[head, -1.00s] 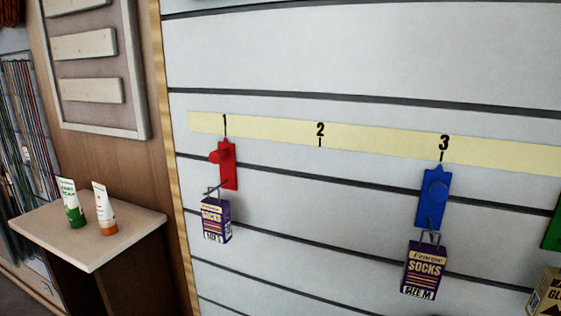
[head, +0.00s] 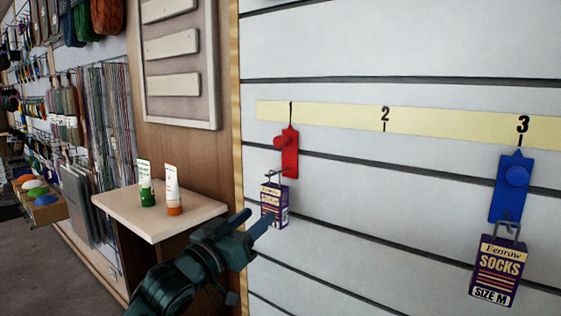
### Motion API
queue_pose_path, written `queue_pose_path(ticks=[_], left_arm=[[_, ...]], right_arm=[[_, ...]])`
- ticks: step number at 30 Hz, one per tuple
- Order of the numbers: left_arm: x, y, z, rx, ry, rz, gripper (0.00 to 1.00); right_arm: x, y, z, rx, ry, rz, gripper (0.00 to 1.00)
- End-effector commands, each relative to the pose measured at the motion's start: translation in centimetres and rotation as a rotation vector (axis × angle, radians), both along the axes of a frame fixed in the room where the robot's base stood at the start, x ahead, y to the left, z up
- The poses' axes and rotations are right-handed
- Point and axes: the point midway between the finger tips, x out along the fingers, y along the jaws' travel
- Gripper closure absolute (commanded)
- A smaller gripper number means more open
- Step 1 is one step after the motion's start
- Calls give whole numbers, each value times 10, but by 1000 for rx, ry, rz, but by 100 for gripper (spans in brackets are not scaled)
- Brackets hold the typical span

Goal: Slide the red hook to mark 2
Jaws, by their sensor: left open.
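The red hook (head: 290,152) sits on the slatted white wall under mark 1 (head: 291,110) of the yellow scale strip (head: 335,114). A purple socks box (head: 280,190) hangs from it. Mark 2 (head: 385,118) is to its right, with bare wall below. My left gripper (head: 255,222) reaches up from the bottom, open, below and left of the red hook. Its finger overlaps the lower left of the socks box in the picture; I cannot tell whether they touch. The red hook's knob (head: 281,142) is clear of the gripper. My right gripper is not in view.
A blue hook (head: 512,185) with a purple socks box (head: 499,268) is under mark 3 (head: 523,127). A small shelf (head: 125,208) at the left holds a green tube (head: 147,190) and an orange-white tube (head: 172,192). The wall between the hooks is free.

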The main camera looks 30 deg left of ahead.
Motion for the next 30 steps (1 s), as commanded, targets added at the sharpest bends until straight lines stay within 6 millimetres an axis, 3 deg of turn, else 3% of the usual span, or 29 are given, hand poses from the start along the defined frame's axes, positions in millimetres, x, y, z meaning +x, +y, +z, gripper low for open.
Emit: queue_pose_path(ticks=[1, 3, 6, 14, 24, 30], left_arm=[[-6, 4, 28, -9, -70, -5, 55], [-14, 8, 59, -28, -133, -13, 55], [-21, 10, 82, -45, -178, -22, 55], [0, 10, 99, -49, -188, -23, 55], [61, 6, 123, -50, -186, -21, 55], [88, 4, 132, -50, -185, -21, 55]], right_arm=[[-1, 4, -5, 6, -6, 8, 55], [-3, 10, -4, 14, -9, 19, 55], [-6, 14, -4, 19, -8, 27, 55], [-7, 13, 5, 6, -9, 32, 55], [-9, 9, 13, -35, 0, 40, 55], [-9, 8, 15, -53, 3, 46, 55]])
